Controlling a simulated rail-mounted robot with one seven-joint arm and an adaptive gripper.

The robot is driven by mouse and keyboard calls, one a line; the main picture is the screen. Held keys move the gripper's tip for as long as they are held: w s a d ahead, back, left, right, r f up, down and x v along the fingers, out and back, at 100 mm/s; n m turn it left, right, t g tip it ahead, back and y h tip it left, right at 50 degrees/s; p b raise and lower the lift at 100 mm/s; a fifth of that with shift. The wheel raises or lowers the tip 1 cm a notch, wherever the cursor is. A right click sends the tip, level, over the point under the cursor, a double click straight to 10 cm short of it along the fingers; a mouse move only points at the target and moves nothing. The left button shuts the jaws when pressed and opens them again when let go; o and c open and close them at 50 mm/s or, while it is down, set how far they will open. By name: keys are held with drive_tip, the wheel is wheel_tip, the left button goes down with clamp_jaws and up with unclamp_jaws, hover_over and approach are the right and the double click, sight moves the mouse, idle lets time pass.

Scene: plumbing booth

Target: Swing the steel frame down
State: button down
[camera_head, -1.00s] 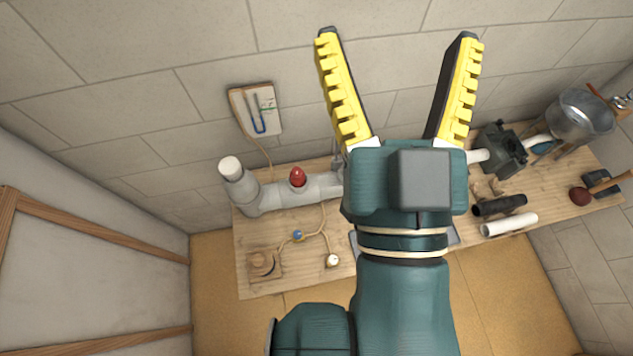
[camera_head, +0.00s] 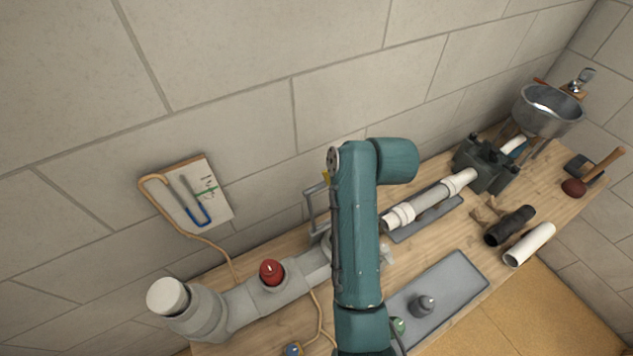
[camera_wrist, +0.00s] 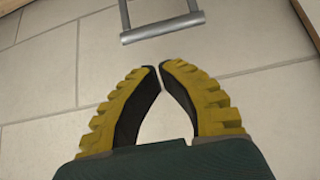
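The steel frame (camera_head: 314,208) is a grey metal bar frame standing up from the pipe assembly near the wall, partly hidden behind my arm. In the wrist view its U-shaped end (camera_wrist: 162,32), with a thick crossbar, shows at the top centre, just beyond my fingertips and apart from them. My gripper (camera_wrist: 155,68) has its yellow ribbed fingers drawn together, tips almost touching, with nothing between them. In the head view the gripper is almost wholly hidden behind my arm; only a bit of yellow shows beside the frame.
A grey pipe with a red knob (camera_head: 271,271) and white cap (camera_head: 167,296) runs along the wooden bench (camera_head: 405,247). A grey tray (camera_head: 445,295), loose pipes (camera_head: 530,244), a dark vise (camera_head: 488,163) and a metal funnel (camera_head: 548,108) are to the right.

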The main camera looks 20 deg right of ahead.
drive_tip(key=x, duration=0.9)
drive_tip(key=shift+w+f+b, duration=0.25)
drive_tip(key=shift+w+b, duration=0.05)
drive_tip(key=shift+b, duration=0.05)
drive_tip(key=shift+s+a, duration=0.1)
